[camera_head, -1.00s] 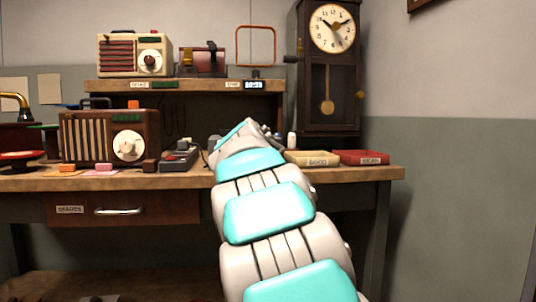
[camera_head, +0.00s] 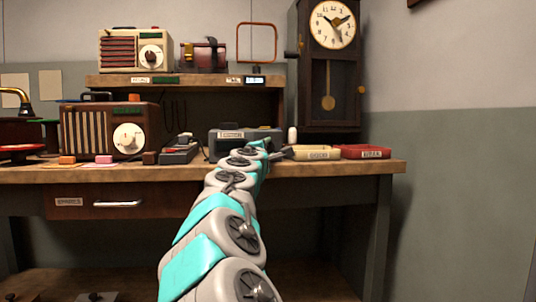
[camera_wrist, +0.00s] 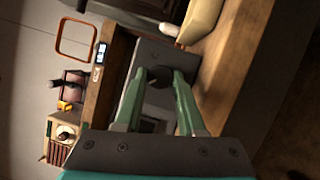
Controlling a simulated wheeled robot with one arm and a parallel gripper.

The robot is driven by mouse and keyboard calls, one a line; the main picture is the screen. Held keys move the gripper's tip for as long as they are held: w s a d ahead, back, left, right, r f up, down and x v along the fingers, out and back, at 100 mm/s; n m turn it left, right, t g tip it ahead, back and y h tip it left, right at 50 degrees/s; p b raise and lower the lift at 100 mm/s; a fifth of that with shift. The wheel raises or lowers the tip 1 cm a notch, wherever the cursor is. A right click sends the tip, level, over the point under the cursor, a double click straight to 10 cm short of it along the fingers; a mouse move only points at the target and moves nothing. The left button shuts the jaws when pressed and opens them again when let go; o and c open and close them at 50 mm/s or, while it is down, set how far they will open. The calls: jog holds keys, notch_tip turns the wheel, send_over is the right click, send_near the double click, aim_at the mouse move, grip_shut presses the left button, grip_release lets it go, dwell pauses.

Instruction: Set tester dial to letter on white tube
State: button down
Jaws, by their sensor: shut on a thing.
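The grey tester box (camera_head: 231,135) stands on the bench behind the end of my arm. In the wrist view, the tester's grey face (camera_wrist: 170,50) is in front of my gripper (camera_wrist: 161,78). The green fingers are closed around the dark round dial (camera_wrist: 158,82), with one finger on each side. The dial's pointer and letters cannot be read. The white tube (camera_head: 292,136) stands upright right of the tester, and it also shows near the top of the wrist view (camera_wrist: 169,29). Its letter is too small to read.
A cream tray (camera_head: 312,154) and a red tray (camera_head: 364,153) sit right of the tester. A brown radio (camera_head: 110,132) stands at the left. A shelf (camera_head: 195,81) with a cream radio is above, and a tall clock (camera_head: 331,70) stands behind.

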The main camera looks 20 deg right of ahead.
jog(key=shift+f+n+t+b, duration=0.2)
jog(key=shift+n+t+b, duration=0.45)
jog(key=shift+n, duration=0.95)
jog(key=c, duration=0.5)
grip_release()
jog(key=shift+r, duration=0.1)
jog(key=shift+v, duration=3.9)
